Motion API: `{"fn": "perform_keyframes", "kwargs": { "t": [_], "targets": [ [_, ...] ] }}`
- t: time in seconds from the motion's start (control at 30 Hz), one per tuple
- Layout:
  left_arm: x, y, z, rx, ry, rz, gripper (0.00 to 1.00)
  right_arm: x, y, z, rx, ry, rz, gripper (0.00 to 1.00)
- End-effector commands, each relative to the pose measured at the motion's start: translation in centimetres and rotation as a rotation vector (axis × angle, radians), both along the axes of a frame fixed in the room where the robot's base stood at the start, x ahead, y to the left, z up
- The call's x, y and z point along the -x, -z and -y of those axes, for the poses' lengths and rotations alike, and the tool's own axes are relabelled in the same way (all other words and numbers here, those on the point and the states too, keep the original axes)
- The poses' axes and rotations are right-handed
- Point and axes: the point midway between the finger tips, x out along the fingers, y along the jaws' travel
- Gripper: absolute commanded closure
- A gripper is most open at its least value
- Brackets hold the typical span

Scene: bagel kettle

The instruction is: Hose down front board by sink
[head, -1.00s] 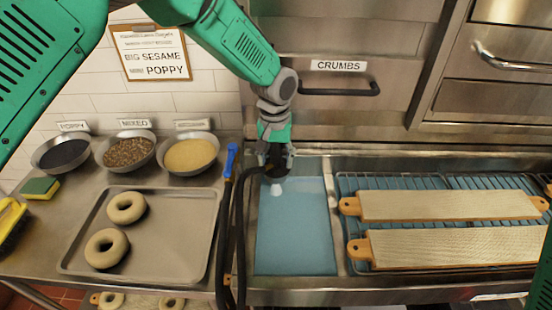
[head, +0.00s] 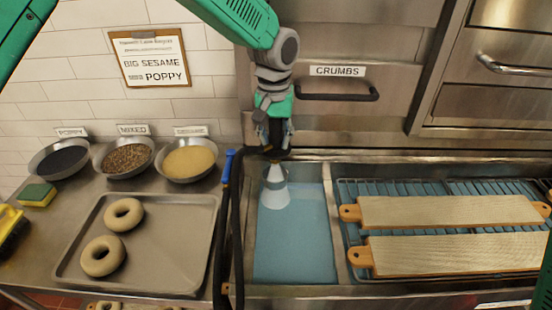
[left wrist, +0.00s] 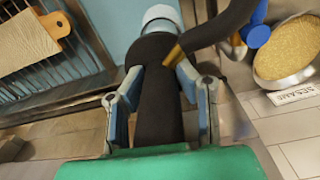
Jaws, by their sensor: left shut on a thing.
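My left gripper (head: 272,140) is shut on the black hose sprayer (head: 275,172), which hangs pale head down over the blue-filled sink basin (head: 300,245). In the left wrist view the sprayer's black body (left wrist: 158,95) sits between the two fingers. The front board (head: 460,253), pale with an orange-brown handle, lies flat on the wire rack right of the basin. A second board (head: 450,210) lies behind it. The sprayer is left of both boards and apart from them. I cannot tell whether water flows. My right gripper is not in view.
The black hose (head: 236,215) loops down left of the basin, near a blue-handled thing (head: 227,165). A tray (head: 165,205) with two bagels, several topping bowls (head: 190,158) and a sponge (head: 37,194) stand on the left. A CRUMBS drawer handle (head: 340,92) is behind the gripper.

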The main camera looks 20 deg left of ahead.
Motion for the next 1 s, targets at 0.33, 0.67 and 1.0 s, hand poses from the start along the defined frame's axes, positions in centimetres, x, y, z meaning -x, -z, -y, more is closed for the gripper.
{"fn": "perform_keyframes", "kwargs": {
  "t": [0.33,0.67,1.0],
  "targets": [
    [-0.1,-7.6,0.0,0.0,-0.002,0.003,1.0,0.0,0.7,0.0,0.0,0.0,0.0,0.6],
    [-0.1,-11.0,0.0,0.0,0.0,0.001,1.0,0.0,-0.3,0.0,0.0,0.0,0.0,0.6],
    [-0.1,-12.1,0.0,0.0,-0.001,-0.001,1.0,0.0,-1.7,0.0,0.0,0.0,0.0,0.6]
  ]
}}
